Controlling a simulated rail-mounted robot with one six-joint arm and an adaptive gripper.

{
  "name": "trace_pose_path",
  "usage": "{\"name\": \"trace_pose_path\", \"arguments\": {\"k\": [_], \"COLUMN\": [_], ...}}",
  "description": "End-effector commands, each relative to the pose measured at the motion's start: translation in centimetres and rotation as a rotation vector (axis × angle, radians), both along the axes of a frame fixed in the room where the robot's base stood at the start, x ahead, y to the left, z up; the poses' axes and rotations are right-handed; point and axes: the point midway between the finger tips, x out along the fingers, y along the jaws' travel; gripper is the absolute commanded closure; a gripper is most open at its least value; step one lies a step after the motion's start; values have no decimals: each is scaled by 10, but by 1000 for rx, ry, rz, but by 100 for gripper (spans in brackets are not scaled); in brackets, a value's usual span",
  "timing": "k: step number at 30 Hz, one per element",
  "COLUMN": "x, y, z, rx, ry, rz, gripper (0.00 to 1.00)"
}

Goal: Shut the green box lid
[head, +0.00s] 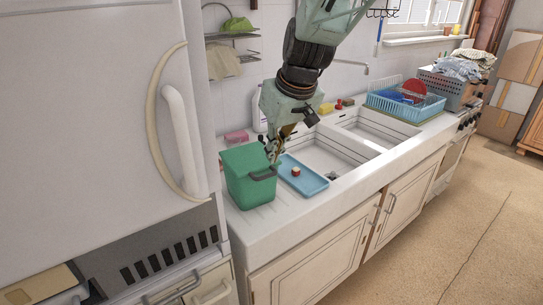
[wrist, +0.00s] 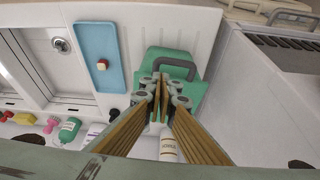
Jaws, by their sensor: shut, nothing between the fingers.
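The green box (head: 248,187) stands on the counter at the left end, next to the fridge. I cannot tell whether the lid is fully down. In the wrist view the green lid (wrist: 186,55) and its handle (wrist: 175,64) lie beyond my fingertips. My gripper (head: 275,158) points down at the box's right rear side, shut and empty. It also shows in the wrist view (wrist: 165,90), where its fingers cover part of the box. Contact cannot be told.
A blue tray (head: 303,184) with a small red-and-white item (head: 295,171) lies right of the box. Behind are a pink sponge (head: 237,136) and a white bottle (head: 259,112). The sink (head: 340,151) lies right; the fridge (head: 100,110) walls off the left.

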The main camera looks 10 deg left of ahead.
Motion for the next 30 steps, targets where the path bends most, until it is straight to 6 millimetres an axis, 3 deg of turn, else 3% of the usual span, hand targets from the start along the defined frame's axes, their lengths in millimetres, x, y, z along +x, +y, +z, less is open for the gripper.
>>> {"name": "trace_pose_path", "arguments": {"k": [18, 30], "x": [-54, -70], "y": [-43, -55], "z": [17, 21], "rx": [1, 1], "ry": [-1, -1], "rz": [-1, 0], "gripper": [100, 100]}}
